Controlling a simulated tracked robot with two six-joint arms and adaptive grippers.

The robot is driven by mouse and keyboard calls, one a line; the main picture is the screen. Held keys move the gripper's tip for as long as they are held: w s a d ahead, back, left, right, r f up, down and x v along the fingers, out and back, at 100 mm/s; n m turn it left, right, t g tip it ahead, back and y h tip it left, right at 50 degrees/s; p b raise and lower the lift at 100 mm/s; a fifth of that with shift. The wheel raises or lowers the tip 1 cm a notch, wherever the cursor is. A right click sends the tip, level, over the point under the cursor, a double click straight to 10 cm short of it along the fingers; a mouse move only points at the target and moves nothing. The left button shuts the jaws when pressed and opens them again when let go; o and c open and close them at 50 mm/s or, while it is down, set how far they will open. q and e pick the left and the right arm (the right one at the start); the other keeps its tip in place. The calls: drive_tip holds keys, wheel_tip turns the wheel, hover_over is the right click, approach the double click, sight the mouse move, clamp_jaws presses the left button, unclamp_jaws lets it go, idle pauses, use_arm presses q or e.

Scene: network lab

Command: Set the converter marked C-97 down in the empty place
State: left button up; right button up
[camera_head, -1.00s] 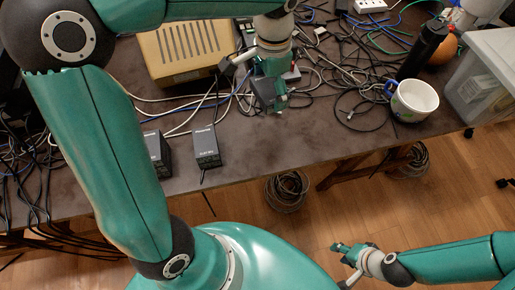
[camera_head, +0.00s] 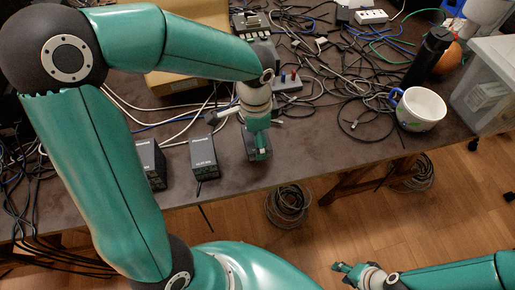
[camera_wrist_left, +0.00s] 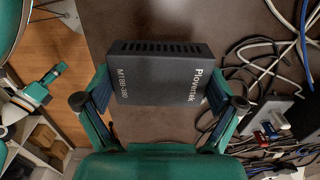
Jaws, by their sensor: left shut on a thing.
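My left gripper (camera_head: 257,148) is shut on a dark box-shaped converter (camera_head: 249,140) near the table's front edge, right of two standing converters. In the left wrist view the held converter (camera_wrist_left: 160,72) sits between the two fingers, with "Plovertek" and a model line on its face; I see no C-97 mark. The nearer standing black converter (camera_head: 203,158) and the one farther left (camera_head: 151,163) stand side by side with a small gap. Whether the held one touches the table, I cannot tell. My right gripper (camera_head: 347,270) is low at the right, away from the table; its finger gap is unclear.
A white cup (camera_head: 420,109) with a blue handle, a black bottle (camera_head: 428,58) and a clear bin (camera_head: 490,85) are at the right. Tangled cables (camera_head: 340,85) cover the middle. A tan case (camera_head: 180,82) lies behind my left arm. The front strip right of the held converter is mostly bare.

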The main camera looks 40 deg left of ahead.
use_arm(q)
drive_tip(key=shift+f+b, duration=0.35)
drive_tip(key=shift+f, duration=1.85)
drive_tip(key=shift+f, duration=0.15)
drive_tip(key=o, duration=1)
drive_tip(key=shift+r, duration=0.25)
wheel_tip(320, 180, up, 12)
drive_tip(key=shift+f+p, duration=0.1)
drive_tip(key=shift+p, duration=0.85)
